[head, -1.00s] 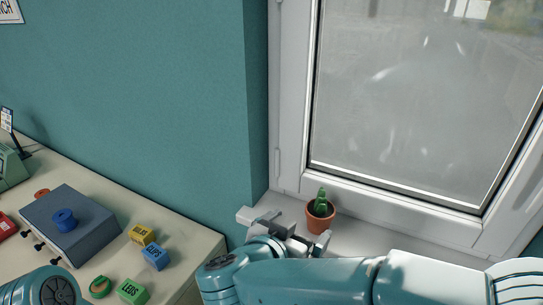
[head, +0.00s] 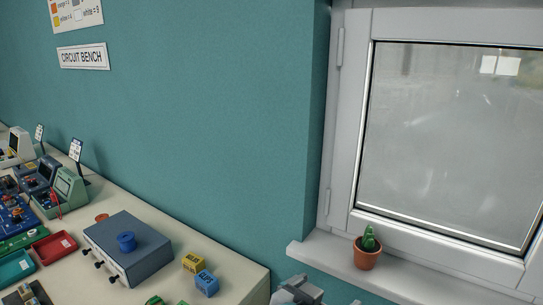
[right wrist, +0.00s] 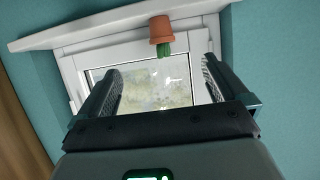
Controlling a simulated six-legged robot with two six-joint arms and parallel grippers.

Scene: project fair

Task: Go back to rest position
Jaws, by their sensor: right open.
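My right gripper (right wrist: 160,85) is open and empty in the right wrist view, its two fingers well apart. In the head view only part of it shows at the bottom edge, below the window sill. A small cactus in a terracotta pot (head: 367,252) stands upright on the white window sill (head: 330,254). The pot also shows upside down in the right wrist view (right wrist: 161,30), apart from the fingers. My left gripper is not in view.
The window (head: 450,140) is shut. A teal wall lies between.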

